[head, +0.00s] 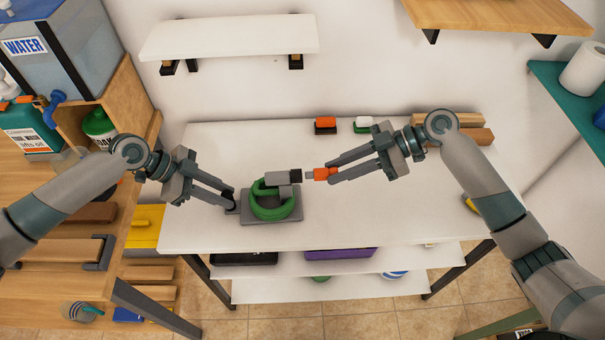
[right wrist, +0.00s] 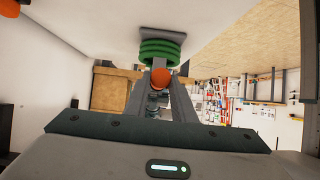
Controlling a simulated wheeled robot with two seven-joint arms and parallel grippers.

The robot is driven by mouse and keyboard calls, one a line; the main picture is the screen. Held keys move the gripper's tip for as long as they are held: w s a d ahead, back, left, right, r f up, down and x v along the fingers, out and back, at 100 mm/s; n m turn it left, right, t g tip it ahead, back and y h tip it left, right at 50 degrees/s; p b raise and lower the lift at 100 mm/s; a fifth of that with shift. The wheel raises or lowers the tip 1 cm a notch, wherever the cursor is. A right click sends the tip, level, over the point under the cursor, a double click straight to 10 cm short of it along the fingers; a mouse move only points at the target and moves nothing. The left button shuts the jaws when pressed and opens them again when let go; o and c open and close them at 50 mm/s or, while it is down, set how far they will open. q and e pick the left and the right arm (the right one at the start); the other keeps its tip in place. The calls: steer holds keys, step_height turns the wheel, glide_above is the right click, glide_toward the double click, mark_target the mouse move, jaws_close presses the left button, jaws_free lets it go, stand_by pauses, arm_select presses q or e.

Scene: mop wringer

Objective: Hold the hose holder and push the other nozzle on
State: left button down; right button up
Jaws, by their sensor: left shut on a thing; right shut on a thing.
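The hose holder (head: 290,219) is a grey base on the white table with a coiled green hose (head: 268,208) on it. The hose's grey end with a black tip (head: 283,178) points right. My left gripper (head: 231,203) is shut on the holder's left side. My right gripper (head: 331,170) is shut on an orange nozzle (head: 322,174) whose grey end faces the hose tip. The two ends are in line and very close; I cannot tell whether they touch. In the right wrist view the orange nozzle (right wrist: 161,77) sits between the fingers, below the green coil (right wrist: 162,50).
Another orange nozzle (head: 325,124) and a green and white one (head: 363,125) stand in dark stands at the table's back. Wooden blocks (head: 470,133) lie at the back right. A white shelf (head: 230,36) hangs above. The table front is clear.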

steer(key=shift+a, duration=1.4)
stand_by(0.8)
steer(key=o, duration=1.1)
steer(key=shift+d, duration=0.15)
steer(key=v, duration=1.1)
steer(key=shift+d+r, duration=0.25)
steer(key=shift+d, duration=0.1)
arm_select(q)
steer(key=c, duration=1.4)
jaws_free()
steer(key=shift+a, duration=0.1)
